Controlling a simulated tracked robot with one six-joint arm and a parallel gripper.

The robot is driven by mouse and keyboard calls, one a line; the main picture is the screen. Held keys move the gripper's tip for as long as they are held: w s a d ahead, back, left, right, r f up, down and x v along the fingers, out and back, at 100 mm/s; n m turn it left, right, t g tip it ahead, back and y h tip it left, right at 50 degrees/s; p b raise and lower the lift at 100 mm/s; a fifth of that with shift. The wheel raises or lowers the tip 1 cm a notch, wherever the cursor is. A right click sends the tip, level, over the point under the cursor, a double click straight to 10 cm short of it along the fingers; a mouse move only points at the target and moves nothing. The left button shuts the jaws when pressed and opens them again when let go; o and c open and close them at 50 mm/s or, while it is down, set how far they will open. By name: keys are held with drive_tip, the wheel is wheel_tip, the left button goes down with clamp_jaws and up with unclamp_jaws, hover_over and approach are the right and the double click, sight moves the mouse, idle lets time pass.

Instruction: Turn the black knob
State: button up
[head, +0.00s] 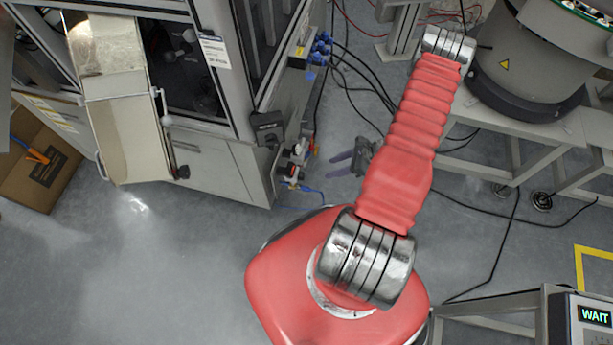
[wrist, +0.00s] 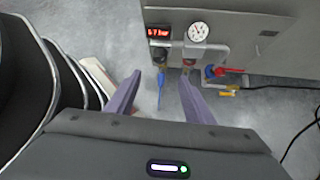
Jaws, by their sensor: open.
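My gripper (head: 340,164) has purple fingers and points left toward an air-supply unit (head: 293,165) on the side of the machine cabinet. The gripper is open and empty, with a gap to the unit. In the wrist view the two fingers (wrist: 160,80) spread below the unit. A round white gauge (wrist: 197,31) and a red-digit pressure display (wrist: 158,32) sit on it, with small dark fittings below them. I cannot tell for sure which dark part is the black knob; the right fingertip partly covers that area.
A red-handled valve (wrist: 229,70) is right of the gauge. A blue hose (wrist: 161,92) hangs between the fingers. A black box (head: 268,128) is on the cabinet corner. Black cables (head: 350,75) run behind my arm. A bowl feeder (head: 530,70) stands at right. The floor at lower left is clear.

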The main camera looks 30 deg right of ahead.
sight(301, 176)
drive_tip(key=shift+a+f, duration=0.1)
drive_tip(key=x, duration=1.3)
drive_tip(key=shift+a+f, duration=0.2)
drive_tip(key=shift+w, duration=0.1)
drive_tip(key=shift+c, duration=0.2)
